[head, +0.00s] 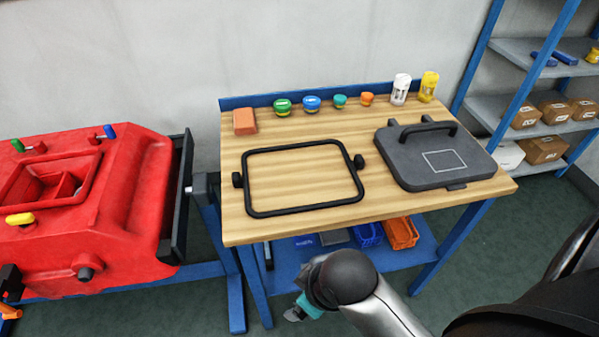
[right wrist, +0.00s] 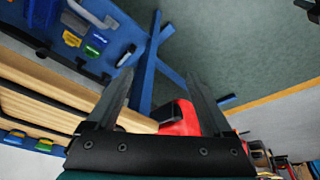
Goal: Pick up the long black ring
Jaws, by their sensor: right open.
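The long black ring (head: 305,208) is a rounded rectangular frame with a knob on its left and right sides. It lies flat on the left half of the wooden table (head: 400,222) in the head view. My right gripper (head: 293,315) is in front of and below the table's front edge, apart from the ring, largely hidden behind its own arm. In the right wrist view my right gripper (right wrist: 160,72) has its two fingers spread with nothing held between them. My left gripper is not in view.
A dark grey lid (head: 425,160) with a handle lies right of the ring. An orange block (head: 245,121), several round caps and two bottles line the table's back. A red tank (head: 120,190) stands left. Bins (head: 402,232) sit on the lower shelf.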

